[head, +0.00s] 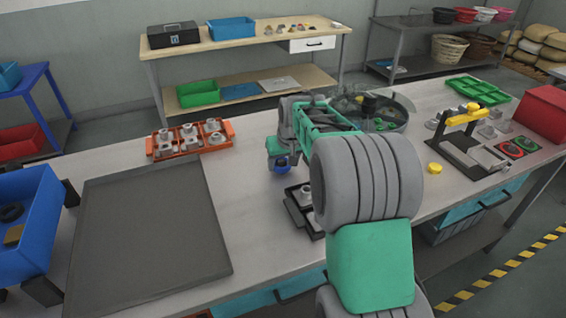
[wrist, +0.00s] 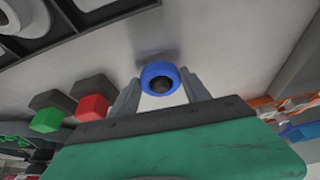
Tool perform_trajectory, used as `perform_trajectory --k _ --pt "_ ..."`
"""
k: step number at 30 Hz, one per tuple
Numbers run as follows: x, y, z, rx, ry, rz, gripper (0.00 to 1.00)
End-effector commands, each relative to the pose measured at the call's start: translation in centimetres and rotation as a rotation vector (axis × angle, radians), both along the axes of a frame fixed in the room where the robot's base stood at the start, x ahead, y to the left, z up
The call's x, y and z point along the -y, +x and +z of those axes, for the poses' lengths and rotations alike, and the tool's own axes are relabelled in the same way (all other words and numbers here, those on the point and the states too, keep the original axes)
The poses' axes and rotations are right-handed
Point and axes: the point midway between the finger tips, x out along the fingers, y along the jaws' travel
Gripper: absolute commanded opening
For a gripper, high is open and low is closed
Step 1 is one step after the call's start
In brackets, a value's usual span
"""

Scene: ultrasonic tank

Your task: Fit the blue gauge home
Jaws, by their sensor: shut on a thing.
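The blue gauge (wrist: 160,79) is a round blue ring with a dark centre. My gripper (wrist: 157,88) is shut on it, with one grey finger on each side in the wrist view. In the head view the gauge (head: 281,161) hangs at the end of my gripper (head: 279,155), over the bench. It is left of the small dark fixture (head: 304,208) with pale round parts, which my arm partly hides. I cannot tell from these frames which seat belongs to the gauge.
An orange rack (head: 190,140) with grey fittings stands left. A dark mat (head: 150,235) and a blue bin (head: 28,225) lie further left. A round glass-like tank (head: 375,110) is behind my arm. A yellow-topped press (head: 465,140) and red bin (head: 541,112) stand right.

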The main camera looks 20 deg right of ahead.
Motion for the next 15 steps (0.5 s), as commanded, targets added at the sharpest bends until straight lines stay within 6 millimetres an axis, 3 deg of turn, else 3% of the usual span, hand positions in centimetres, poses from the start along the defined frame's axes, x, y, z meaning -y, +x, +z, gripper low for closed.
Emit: perform_trajectory --k 5,6,15 --pt "0.00 -0.02 -0.07 -0.001 0.000 0.000 0.00" --pt "0.00 -0.02 -0.08 -0.001 0.000 0.000 0.58" --pt "0.00 -0.03 -0.09 -0.001 0.000 0.000 0.80"
